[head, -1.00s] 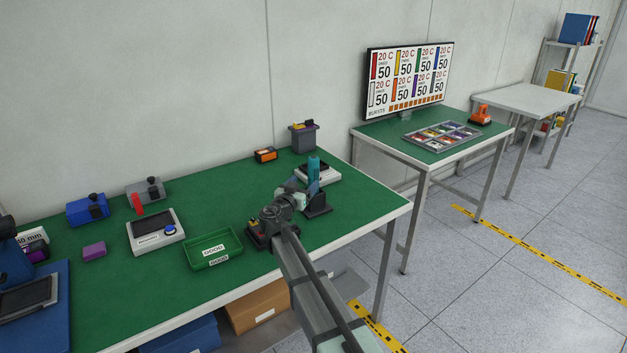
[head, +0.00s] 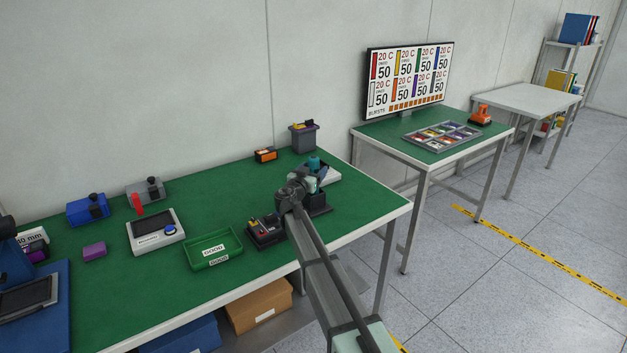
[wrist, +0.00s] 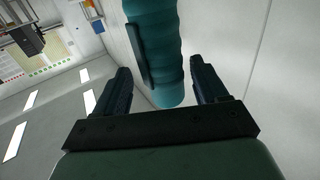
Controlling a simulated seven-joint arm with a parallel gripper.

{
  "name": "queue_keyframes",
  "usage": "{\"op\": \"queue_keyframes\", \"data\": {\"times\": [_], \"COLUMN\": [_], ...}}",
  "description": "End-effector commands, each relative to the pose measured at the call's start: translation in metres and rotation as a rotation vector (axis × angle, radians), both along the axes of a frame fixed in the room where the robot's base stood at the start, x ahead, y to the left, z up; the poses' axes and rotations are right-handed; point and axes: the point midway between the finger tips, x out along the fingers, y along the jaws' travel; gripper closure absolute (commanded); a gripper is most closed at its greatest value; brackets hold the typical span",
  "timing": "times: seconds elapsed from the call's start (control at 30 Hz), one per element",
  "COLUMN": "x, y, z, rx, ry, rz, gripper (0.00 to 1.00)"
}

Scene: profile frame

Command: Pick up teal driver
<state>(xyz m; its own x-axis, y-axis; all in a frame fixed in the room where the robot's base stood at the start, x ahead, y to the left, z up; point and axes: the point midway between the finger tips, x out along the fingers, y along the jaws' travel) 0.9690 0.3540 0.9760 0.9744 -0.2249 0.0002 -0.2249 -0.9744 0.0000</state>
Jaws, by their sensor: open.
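The teal driver (head: 313,163) stands upright at the right part of the green-topped table, with its top showing above my gripper in the head view. In the wrist view the ribbed teal handle (wrist: 158,50) comes down from the top edge, and its rounded end lies between my two fingers. My gripper (wrist: 165,88) is open, with one dark finger on each side of the handle and gaps visible. In the head view my gripper (head: 312,182) is at the driver, and my wrist hides the driver's lower part and most of its dark holder (head: 321,211).
A white device (head: 330,175) lies behind the driver. A dark box with coloured buttons (head: 265,233) and a green tray (head: 213,263) stand to the left. A grey bin (head: 304,138) and an orange box (head: 265,155) are at the back. The table's front right is clear.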

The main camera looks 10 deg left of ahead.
Motion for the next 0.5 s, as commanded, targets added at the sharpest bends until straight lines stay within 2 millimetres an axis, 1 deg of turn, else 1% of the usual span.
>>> {"op": "queue_keyframes", "data": {"times": [0.03, 0.1, 0.23, 0.33, 0.5], "x": [0.010, 0.020, 0.034, 0.039, 0.038], "y": [0.001, 0.002, -0.002, -0.004, -0.004], "z": [0.001, 0.001, 0.001, 0.001, 0.001], "rx": [0.000, 0.000, 0.000, 0.000, 0.000], "ry": [0.000, 0.000, 0.000, 0.000, 0.000], "rz": [-0.001, -0.001, 0.000, 0.000, 0.001], "gripper": [0.28, 0.28, 0.28, 0.28, 0.28]}}
